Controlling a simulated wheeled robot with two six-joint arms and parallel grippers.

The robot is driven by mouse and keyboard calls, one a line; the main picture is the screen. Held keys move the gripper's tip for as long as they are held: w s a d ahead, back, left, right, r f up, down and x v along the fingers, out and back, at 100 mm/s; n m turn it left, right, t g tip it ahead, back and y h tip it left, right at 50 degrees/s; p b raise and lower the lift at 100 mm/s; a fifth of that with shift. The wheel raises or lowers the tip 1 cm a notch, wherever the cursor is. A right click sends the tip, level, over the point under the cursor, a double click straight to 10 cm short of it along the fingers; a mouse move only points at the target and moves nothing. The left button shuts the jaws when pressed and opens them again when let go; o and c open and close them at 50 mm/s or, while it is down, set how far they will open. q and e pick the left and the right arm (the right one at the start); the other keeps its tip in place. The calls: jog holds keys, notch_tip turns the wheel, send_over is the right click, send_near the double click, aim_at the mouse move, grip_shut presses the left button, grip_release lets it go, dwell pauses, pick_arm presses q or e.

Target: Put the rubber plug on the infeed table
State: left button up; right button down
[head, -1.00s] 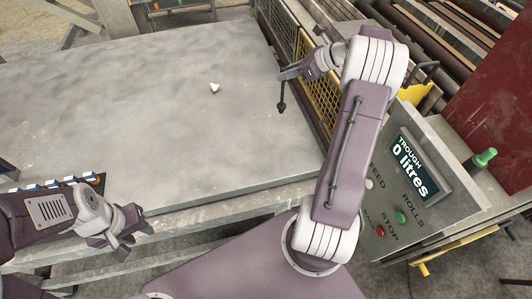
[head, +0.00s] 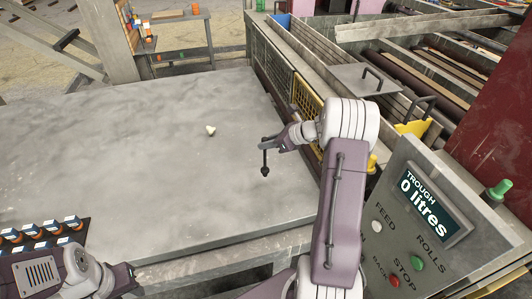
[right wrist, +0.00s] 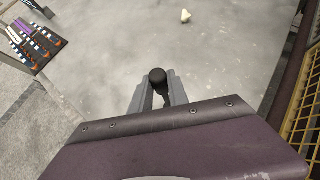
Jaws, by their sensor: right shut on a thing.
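A dark rod-like thing with a rounded end, which looks like the rubber plug (head: 265,167), hangs from my right gripper (head: 272,143). In the right wrist view its black round end (right wrist: 157,76) shows between the fingertips, so that gripper (right wrist: 157,92) is shut on it. The big grey tabletop, which I take for the infeed table (head: 120,150), lies below. The plug shows over its right part, seemingly above the surface; the exact gap is unclear. My left gripper (head: 122,280) is low at the left, partly cut off, and its jaws are unclear.
A small cream piece (head: 210,131) lies on the tabletop. A rack of orange-and-white items (head: 40,235) is at the left edge. A control panel (head: 415,215) reading "TROUGH 0 litres" stands right, and a yellow mesh guard (head: 306,104) runs along the table's right side. Most of the tabletop is clear.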

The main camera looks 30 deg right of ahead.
aim_at(265, 159)
jog(key=shift+w+a+f, duration=0.1)
jog(key=shift+a+f, duration=0.05)
jog(key=shift+a, duration=0.05)
notch_tip(265, 159, down, 4)
jog(key=shift+r, duration=0.1)
jog(key=shift+d, duration=0.1)
jog(key=shift+f, duration=0.25)
jog(key=c, duration=1.3)
grip_release()
